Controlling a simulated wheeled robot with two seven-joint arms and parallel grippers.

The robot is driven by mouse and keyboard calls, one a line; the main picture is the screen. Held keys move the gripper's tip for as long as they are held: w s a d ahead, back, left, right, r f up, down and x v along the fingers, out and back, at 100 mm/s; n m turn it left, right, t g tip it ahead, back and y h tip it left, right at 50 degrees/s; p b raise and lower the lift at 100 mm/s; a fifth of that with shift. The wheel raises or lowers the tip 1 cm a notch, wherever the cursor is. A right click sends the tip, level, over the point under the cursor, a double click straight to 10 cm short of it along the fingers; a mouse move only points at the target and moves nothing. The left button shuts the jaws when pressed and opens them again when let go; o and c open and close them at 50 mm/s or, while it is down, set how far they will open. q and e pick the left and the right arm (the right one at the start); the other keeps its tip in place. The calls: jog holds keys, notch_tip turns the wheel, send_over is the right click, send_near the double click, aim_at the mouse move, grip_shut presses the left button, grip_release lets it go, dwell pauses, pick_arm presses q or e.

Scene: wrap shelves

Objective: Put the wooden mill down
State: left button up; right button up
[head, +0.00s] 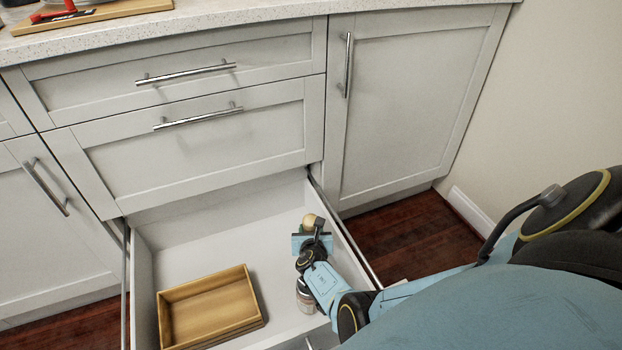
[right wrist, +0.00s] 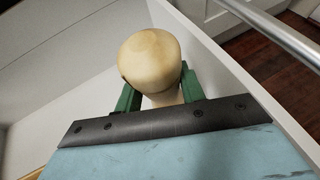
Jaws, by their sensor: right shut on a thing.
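The wooden mill (right wrist: 150,62) is pale wood with a rounded top, seen from above in the right wrist view. My right gripper (right wrist: 158,92) is shut on it, with a green finger on each side just below the top. In the head view the mill's top (head: 309,221) shows just beyond my right gripper (head: 312,238), inside the open drawer (head: 200,240) near its right wall. The mill's lower part is hidden, so I cannot tell whether it touches the drawer floor. My left gripper is not in view.
A wooden box (head: 210,308) lies in the drawer's front left. A small jar (head: 306,298) stands beneath my right forearm, partly hidden. The drawer floor between the box and the back is clear. A closed cabinet door (head: 410,100) is at the right.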

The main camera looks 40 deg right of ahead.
jog(key=shift+d+f, duration=0.1)
jog(key=shift+f, duration=0.05)
jog(key=o, duration=1.1)
